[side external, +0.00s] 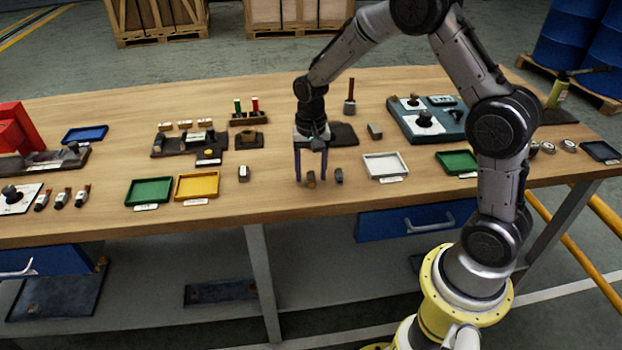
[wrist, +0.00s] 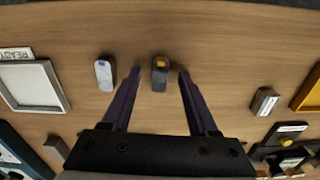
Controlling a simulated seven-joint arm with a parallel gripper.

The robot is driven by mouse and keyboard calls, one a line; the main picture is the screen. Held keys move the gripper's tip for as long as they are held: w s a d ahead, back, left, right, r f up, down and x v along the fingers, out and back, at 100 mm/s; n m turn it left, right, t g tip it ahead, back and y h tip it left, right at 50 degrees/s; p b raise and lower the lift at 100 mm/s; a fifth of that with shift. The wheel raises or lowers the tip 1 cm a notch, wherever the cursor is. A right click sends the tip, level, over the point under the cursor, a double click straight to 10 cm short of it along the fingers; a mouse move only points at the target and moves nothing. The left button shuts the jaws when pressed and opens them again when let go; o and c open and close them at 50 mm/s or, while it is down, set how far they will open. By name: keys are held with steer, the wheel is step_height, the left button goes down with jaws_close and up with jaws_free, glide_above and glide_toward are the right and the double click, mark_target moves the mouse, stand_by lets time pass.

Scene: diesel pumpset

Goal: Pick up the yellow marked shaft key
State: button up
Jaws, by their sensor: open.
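The yellow marked shaft key (wrist: 160,76) is a small dark block with a yellow-orange patch on its top, lying on the wooden table. It also shows in the side view (side external: 311,180), between the two finger ends of my gripper (side external: 310,176). In the wrist view it sits in the gap between the fingertips of my gripper (wrist: 160,72), with space on both sides. The gripper is open, pointing down and empty. I cannot tell exactly how far the tips are above the table. A similar key with a pale blue-white top (wrist: 104,74) lies just outside one finger.
A white tray (side external: 367,167), a yellow tray (side external: 178,187) and a green tray (side external: 130,194) stand along the front. A dark block (side external: 375,131) lies behind. Bare table surrounds the keys.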

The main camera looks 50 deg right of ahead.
mark_target(311, 176)
steer(key=shift+f, duration=0.15)
jaws_close()
stand_by(0.5)
steer(key=shift+r, duration=0.65)
step_height(311, 176, up, 2)
steer(key=shift+r, duration=0.2)
steer(key=s+a+r, duration=0.2)
steer(key=s+r, duration=0.7)
steer(key=s, duration=0.5)
steer(key=shift+r, duration=0.2)
